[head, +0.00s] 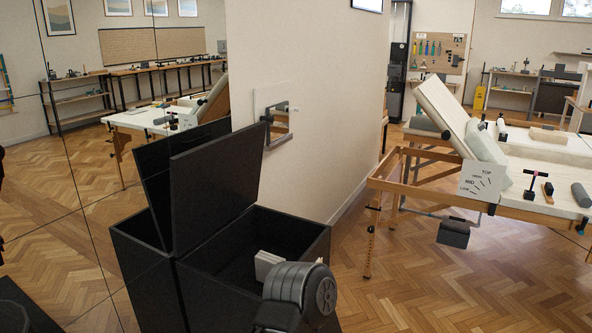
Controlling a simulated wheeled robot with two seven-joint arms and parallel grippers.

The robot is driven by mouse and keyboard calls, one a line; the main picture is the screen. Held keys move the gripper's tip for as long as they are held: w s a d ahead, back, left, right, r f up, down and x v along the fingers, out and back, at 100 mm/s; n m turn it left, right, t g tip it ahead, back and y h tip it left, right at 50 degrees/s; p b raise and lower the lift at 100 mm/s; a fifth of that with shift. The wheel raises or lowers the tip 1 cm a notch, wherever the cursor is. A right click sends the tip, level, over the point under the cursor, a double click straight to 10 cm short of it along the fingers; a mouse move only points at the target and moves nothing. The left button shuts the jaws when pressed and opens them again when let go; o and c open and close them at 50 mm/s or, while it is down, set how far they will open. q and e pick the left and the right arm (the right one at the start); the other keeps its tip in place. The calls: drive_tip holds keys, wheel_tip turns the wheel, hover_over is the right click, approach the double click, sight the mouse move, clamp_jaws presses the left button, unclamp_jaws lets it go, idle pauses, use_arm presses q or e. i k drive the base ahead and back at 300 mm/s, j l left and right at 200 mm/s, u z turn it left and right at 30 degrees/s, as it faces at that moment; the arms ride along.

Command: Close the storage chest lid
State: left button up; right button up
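The storage chest (205,300) is a black open-topped box at the lower middle, beside a mirrored wall. Its lid (215,185) stands raised, nearly upright, on the left side. The dark inside of the chest shows. A grey ribbed, rounded part (300,286) with black below it covers the near right corner of the chest; it looks like part of my arm, probably the right. Pale plates (266,263) show against its upper left; I cannot tell whether they are fingers or a thing in the chest. My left gripper does not show. Nothing visibly touches the lid.
The mirror repeats the chest (130,245) on the left. A beige wall (315,60) with a framed handle-like fixture (279,125) stands behind the chest. A treatment table (540,190) stands at right. Parquet floor (450,285) lies open between table and chest.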

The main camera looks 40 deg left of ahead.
sight(213, 183)
drive_tip(key=i+u, duration=0.1)
drive_tip(key=i, duration=0.65)
drive_tip(key=i+l+u, duration=0.15)
drive_tip(key=i, duration=0.55)
drive_tip(key=i+u, duration=0.25)
drive_tip(key=u, duration=0.15)
drive_tip(key=i+u, duration=0.25)
drive_tip(key=u, duration=0.15)
drive_tip(key=i+l+u, duration=0.15)
drive_tip(key=u, duration=0.25)
drive_tip(key=i+u, duration=0.25)
drive_tip(key=u, duration=0.2)
drive_tip(key=i+l+u, duration=0.1)
drive_tip(key=i+u, duration=0.15)
drive_tip(key=u, duration=0.25)
drive_tip(key=i+l+u, duration=0.15)
drive_tip(key=u, duration=0.3)
drive_tip(key=i+l+u, duration=0.3)
drive_tip(key=u, duration=0.2)
